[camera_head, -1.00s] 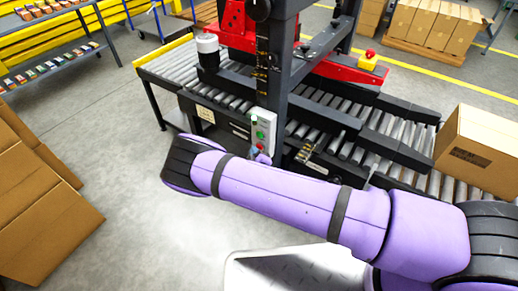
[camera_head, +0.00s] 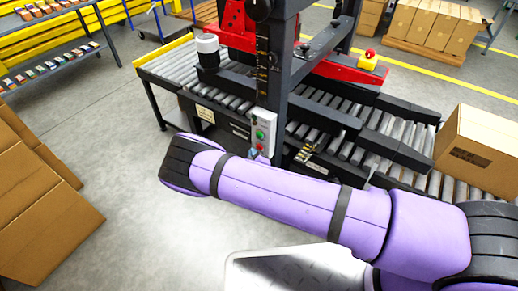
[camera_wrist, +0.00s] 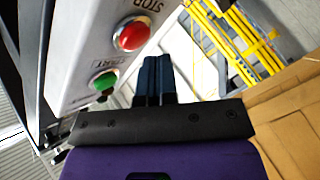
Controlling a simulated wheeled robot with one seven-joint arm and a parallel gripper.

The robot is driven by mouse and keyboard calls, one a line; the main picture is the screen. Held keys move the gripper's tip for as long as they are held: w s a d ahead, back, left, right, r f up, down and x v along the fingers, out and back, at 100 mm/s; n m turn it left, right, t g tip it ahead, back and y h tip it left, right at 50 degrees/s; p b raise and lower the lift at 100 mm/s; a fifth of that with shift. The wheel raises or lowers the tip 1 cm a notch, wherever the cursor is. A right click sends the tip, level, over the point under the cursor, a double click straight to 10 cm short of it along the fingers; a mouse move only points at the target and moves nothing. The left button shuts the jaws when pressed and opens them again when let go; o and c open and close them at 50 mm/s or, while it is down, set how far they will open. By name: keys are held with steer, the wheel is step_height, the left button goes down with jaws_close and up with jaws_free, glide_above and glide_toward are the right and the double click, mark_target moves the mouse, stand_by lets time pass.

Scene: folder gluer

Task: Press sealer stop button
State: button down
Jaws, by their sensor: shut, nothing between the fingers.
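The sealer's grey control box (camera_head: 263,125) is fixed to the dark upright post in the head view. In the wrist view the box (camera_wrist: 85,45) fills the upper left. Its red button (camera_wrist: 131,34) is labelled STOP, and its green button (camera_wrist: 104,82) is labelled START. My gripper (camera_wrist: 157,62) is shut and empty, its dark blue fingers pointing up the wrist view. The fingertips appear just right of and below the red button; I cannot tell whether they touch it. In the head view my arm hides most of the gripper, just below the box.
The roller conveyor (camera_head: 340,147) runs behind my arm, with a cardboard box (camera_head: 480,150) on it at right. A yellow box with a red button (camera_head: 368,60) sits on the red crossbar. Brown cartons (camera_head: 45,225) stand at left. Floor between is clear.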

steer(key=shift+s+a, duration=0.1)
steer(key=shift+s, duration=0.05)
steer(key=shift+s+a, duration=0.9)
steer(key=shift+s, duration=0.25)
steer(key=shift+s+a, duration=0.85)
steer(key=shift+s, duration=0.25)
steer(key=shift+s, duration=0.1)
